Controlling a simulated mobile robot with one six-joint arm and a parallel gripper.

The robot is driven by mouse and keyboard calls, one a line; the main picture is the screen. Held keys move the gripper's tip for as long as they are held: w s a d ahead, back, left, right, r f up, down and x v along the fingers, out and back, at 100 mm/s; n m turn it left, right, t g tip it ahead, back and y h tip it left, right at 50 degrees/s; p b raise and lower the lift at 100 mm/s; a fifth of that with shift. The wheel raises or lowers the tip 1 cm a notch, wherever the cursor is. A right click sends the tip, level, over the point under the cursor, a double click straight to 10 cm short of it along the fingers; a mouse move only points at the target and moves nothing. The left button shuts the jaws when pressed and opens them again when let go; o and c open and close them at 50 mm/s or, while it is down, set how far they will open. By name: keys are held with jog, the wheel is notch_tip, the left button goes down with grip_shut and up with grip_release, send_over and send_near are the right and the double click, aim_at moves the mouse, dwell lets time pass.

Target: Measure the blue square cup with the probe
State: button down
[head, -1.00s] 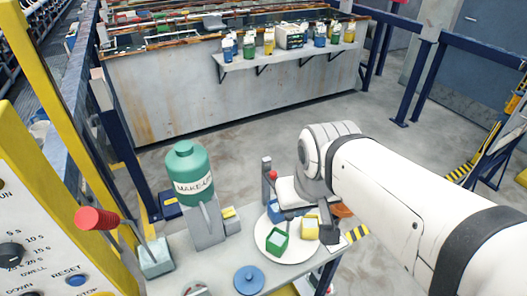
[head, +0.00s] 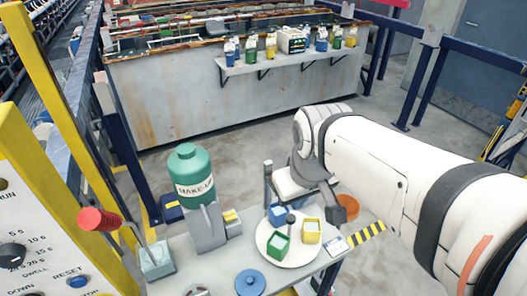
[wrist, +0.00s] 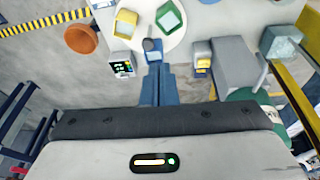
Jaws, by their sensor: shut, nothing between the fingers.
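The blue square cup (head: 277,214) stands at the far edge of a round white plate (head: 262,244). It also shows in the wrist view (wrist: 153,55), just beyond my fingertips. A small dark round knob (head: 290,218) shows beside the cup; in the wrist view it partly overlaps the cup. I cannot tell whether it belongs to the probe. My gripper (wrist: 156,69) is shut and empty, its fingers pointing at the blue cup; contact is unclear. A small meter with a lit display (wrist: 121,67) stands near the plate; no probe is clearly visible.
A green cup (head: 277,245) and a yellow cup (head: 312,231) share the plate. A blue round lid (head: 250,282), a green make-up bottle (head: 190,175) and a grey post (head: 268,178) stand nearby. An orange bowl (wrist: 80,38) lies beyond the table edge.

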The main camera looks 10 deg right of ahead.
jog(key=w+r+n+g+b, duration=0.1)
jog(key=w+r+n+g, duration=0.3)
jog(key=w+n, duration=1.5)
jog(key=shift+t, duration=0.4)
notch_tip(320, 180, down, 13)
jog(key=shift+r+p, duration=0.2)
jog(key=shift+p, duration=0.8)
